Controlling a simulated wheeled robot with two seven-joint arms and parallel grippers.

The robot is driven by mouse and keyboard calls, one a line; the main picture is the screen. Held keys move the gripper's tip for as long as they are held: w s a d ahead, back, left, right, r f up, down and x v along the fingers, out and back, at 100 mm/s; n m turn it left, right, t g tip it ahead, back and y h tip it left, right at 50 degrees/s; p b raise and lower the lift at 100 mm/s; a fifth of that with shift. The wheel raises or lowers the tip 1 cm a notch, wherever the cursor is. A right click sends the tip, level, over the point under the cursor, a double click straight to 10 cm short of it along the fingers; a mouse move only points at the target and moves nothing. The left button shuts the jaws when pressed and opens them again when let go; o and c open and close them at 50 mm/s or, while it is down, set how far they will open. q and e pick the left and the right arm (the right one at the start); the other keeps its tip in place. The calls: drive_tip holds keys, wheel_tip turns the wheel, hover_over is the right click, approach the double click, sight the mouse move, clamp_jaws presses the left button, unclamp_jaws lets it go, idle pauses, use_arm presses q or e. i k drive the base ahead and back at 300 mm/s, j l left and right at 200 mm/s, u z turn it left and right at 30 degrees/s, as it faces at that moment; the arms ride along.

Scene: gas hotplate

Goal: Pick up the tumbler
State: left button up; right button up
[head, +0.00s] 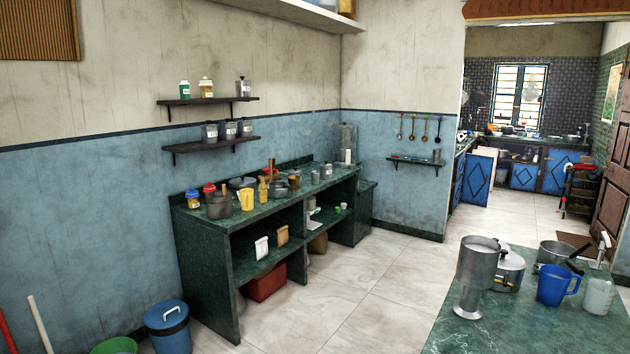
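I cannot tell for sure which vessel is the tumbler. A tall grey metal vessel (478,268) with a flared foot stands upright on the near green stone table (455,335) at the lower right. Small metal cups (315,178) also stand near the right end of the long green counter (222,233) along the blue wall. A small metal cup (436,156) sits on the little wall shelf (412,161) under the hanging ladles. Neither of my grippers is in view.
By the tall vessel stand a lidded metal pot (511,272), an open pan (552,252), a blue jug (552,287) and a pale translucent jug (598,296). A blue bin (168,330) stands at lower left. The tiled floor (345,315) between counter and table is clear.

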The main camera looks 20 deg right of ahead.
sight(315, 175)
drive_tip(key=i+z, duration=0.1)
drive_tip(key=i, duration=0.65)
drive_tip(key=i+j+z, duration=0.1)
drive_tip(key=i, duration=0.6)
drive_tip(key=i+j+z, duration=0.15)
drive_tip(key=i, duration=0.6)
drive_tip(key=i+l+z, duration=0.25)
drive_tip(key=i+z, duration=0.7)
drive_tip(key=i+j+z, duration=0.2)
drive_tip(key=i+z, duration=0.3)
drive_tip(key=i, duration=0.15)
drive_tip(key=i+l+u, duration=0.2)
drive_tip(key=i, duration=0.25)
drive_tip(key=i+u, duration=0.25)
drive_tip(key=i, duration=0.25)
drive_tip(key=i+l+u, duration=0.2)
drive_tip(key=i, duration=0.25)
drive_tip(key=i+l+u, duration=0.25)
drive_tip(key=i+l, duration=0.15)
